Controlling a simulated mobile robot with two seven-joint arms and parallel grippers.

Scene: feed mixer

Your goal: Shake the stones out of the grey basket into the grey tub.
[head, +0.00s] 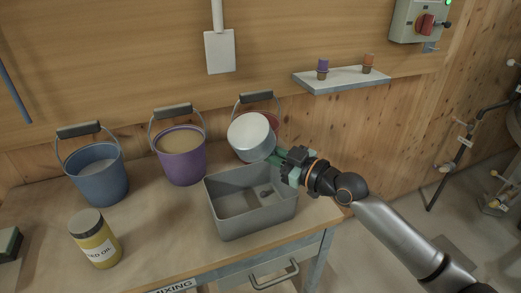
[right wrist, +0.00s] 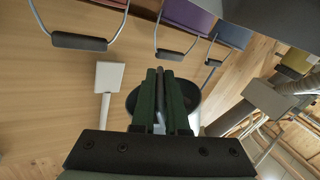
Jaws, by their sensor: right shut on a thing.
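The grey basket (head: 250,137) is round and light grey, held tilted above the back of the tub, with a smooth side facing the head camera. Its opening and whatever is inside are hidden. My right gripper (head: 277,160) comes in from the right and is shut on the basket's handle. In the right wrist view its green fingers (right wrist: 160,108) are closed together in front of a dark round shape. The grey tub (head: 254,216) is rectangular and stands on the table below. A few small dark spots, perhaps stones, show inside it at the right. My left gripper is not in view.
A blue bucket (head: 99,185) and a purple bucket (head: 183,165) stand left of the tub; a reddish bucket (head: 274,121) is partly hidden behind the basket. A yellow jar (head: 97,246) stands front left. A small shelf (head: 342,80) juts from the wall.

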